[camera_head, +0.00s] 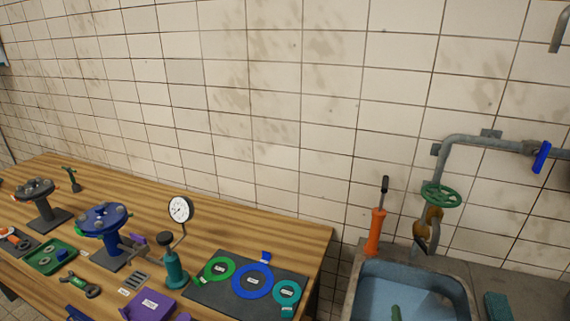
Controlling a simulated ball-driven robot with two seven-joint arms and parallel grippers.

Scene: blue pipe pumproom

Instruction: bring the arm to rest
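Neither of my grippers is in view in the head view, and no part of either arm shows. The wooden workbench (310,237) runs along the tiled wall from the left to the middle of the picture. On it stand a blue flanged pipe piece (103,220) and a grey flanged piece (38,192). A teal pump with a round pressure gauge (180,209) stands to their right. A dark mat (206,295) carries a green ring (219,259), a blue ring (238,281) and a teal ring (287,284).
A metal sink (365,275) stands right of the bench, with a gap between them. A grey pipe (452,150) with a green handwheel (441,189) and a blue lever (541,157) rises behind it. An orange tool (375,232) stands upright at its back left. A purple box (151,305) lies at the bench front.

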